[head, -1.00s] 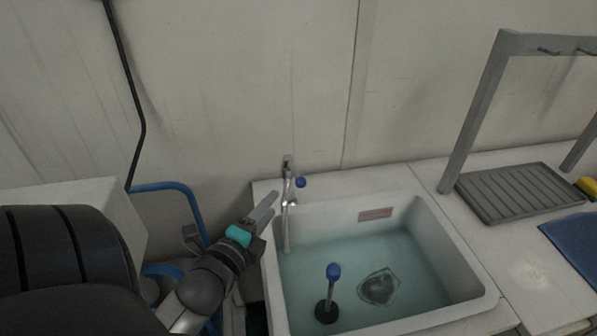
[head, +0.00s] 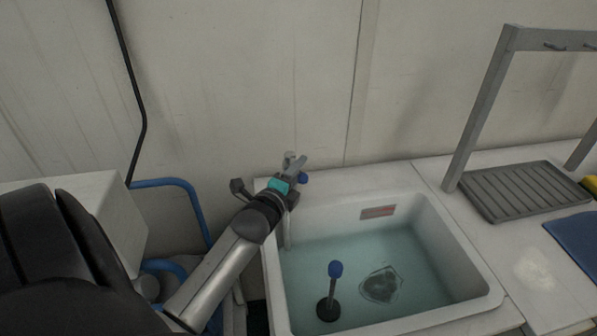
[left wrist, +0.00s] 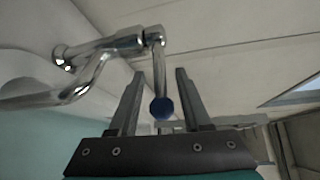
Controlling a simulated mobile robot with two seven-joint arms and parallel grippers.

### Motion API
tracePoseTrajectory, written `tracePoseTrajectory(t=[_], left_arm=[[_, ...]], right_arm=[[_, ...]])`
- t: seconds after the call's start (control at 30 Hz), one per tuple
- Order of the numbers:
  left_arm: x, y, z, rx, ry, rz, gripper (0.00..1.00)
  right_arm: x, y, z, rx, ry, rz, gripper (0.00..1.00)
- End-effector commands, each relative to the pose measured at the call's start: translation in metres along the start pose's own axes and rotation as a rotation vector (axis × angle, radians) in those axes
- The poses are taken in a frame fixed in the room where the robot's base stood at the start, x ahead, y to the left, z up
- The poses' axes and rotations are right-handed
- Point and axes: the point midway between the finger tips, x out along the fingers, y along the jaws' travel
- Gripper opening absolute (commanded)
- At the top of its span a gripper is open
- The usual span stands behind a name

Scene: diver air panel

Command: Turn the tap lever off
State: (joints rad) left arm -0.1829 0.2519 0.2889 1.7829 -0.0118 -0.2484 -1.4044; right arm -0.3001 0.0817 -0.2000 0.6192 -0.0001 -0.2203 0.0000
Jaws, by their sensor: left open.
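The tap (left wrist: 90,65) is chrome, and its lever ends in a blue knob (left wrist: 162,108). In the left wrist view the knob shows between the two open fingers of my left gripper (left wrist: 158,85), with a gap to either side; I cannot tell whether either finger touches it. In the head view my left gripper (head: 295,164) is at the tap behind the sink's left back corner and hides most of the tap. The blue knob (head: 303,178) shows just right of the gripper. A thin stream of water (head: 287,230) falls from the tap. My right gripper is not in view.
The white sink (head: 455,240) holds water, with an upright blue-topped plunger (head: 334,285) in it. A grey ribbed drying rack (head: 525,190) and a grey frame (head: 478,110) stand to the right. A blue pipe (head: 190,195) runs at the left. The wall is close behind the tap.

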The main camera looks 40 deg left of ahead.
Motion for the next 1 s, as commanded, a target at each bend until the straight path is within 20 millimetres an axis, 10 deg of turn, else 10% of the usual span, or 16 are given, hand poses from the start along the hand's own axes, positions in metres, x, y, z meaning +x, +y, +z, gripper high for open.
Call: tracePoseTrajectory(t=[0.37, 0.8, 1.0], left_arm=[[0.0045, -0.0001, 0.0000, 0.001, 0.000, 0.000, 0.48], [0.0043, -0.0001, -0.0001, 0.001, 0.000, 0.000, 0.00], [0.0042, 0.0000, -0.0001, 0.000, 0.000, 0.000, 0.00]], right_arm=[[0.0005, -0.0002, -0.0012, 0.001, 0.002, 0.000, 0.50], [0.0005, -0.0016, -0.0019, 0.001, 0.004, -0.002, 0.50], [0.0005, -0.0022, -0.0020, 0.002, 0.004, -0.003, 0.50]])
